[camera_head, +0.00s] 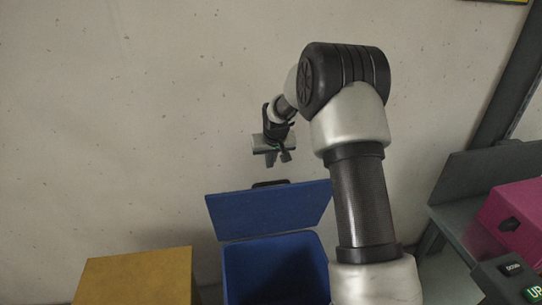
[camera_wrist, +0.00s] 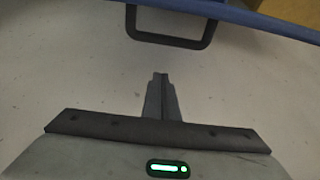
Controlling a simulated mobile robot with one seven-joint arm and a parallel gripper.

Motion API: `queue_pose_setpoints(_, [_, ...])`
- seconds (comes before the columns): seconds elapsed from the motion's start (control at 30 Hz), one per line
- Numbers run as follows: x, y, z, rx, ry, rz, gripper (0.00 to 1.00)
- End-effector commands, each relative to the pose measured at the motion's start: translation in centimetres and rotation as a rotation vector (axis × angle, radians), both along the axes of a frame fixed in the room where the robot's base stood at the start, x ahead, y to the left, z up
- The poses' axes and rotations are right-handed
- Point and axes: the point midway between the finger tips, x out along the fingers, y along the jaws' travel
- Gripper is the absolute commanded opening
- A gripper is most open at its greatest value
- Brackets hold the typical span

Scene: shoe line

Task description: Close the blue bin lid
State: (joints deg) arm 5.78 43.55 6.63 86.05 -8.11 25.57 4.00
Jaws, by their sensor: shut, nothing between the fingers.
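The blue bin (camera_head: 275,268) stands on the floor against the wall. Its lid (camera_head: 270,210) is up, leaning back toward the wall, so the bin is open. A dark handle (camera_head: 270,184) sits on the lid's top edge. My gripper (camera_head: 278,160) is above the lid, apart from it. In the wrist view my gripper (camera_wrist: 161,80) has its fingers shut together with nothing between them. The lid's blue edge (camera_wrist: 240,14) and the handle (camera_wrist: 172,42) show ahead of the fingertips, with a gap between. My arm hides the bin's right side.
A yellow box (camera_head: 135,278) stands left of the bin. At the right are a grey table (camera_head: 462,205) with a magenta box (camera_head: 510,222) and a button panel (camera_head: 508,280). The wall is close behind the lid. The space above the bin is clear.

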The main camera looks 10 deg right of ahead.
Motion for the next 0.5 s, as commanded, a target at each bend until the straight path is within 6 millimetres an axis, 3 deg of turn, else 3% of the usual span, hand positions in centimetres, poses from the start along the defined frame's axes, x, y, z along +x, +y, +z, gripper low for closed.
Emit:
queue_pose_setpoints(0.23, [1.9, 0.0, -4.1, -0.001, 0.001, 0.002, 0.00])
queue_pose_setpoints(0.5, [-1.6, 0.0, -4.0, -0.001, 0.000, 0.000, 0.00])
